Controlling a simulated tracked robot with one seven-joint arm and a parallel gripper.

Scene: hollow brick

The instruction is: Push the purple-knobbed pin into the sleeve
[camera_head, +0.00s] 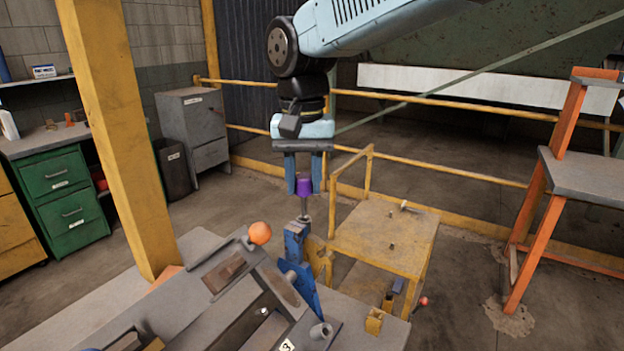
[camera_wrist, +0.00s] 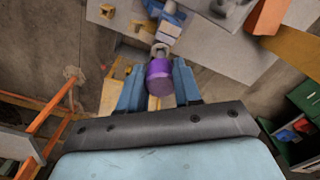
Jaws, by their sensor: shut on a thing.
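My gripper (camera_head: 304,190) points straight down with its two blue fingers on either side of the purple knob (camera_head: 304,184). It is shut on the knob, and the pin's thin grey shank (camera_head: 304,207) hangs below it, roughly upright. The shank's lower end is at the top of a blue upright bracket (camera_head: 296,240), which seems to carry the sleeve. I cannot tell whether the tip is in the sleeve or just above it. In the wrist view the purple knob (camera_wrist: 160,82) sits between the fingers, with a grey ring-like part (camera_wrist: 160,50) beyond it.
The bracket stands at the edge of a grey bench fixture (camera_head: 235,295) with an orange ball knob (camera_head: 260,232). A yellow table (camera_head: 385,235) is close on the right. A yellow post (camera_head: 115,140) rises at the left, and an orange-legged stand (camera_head: 545,215) is far right.

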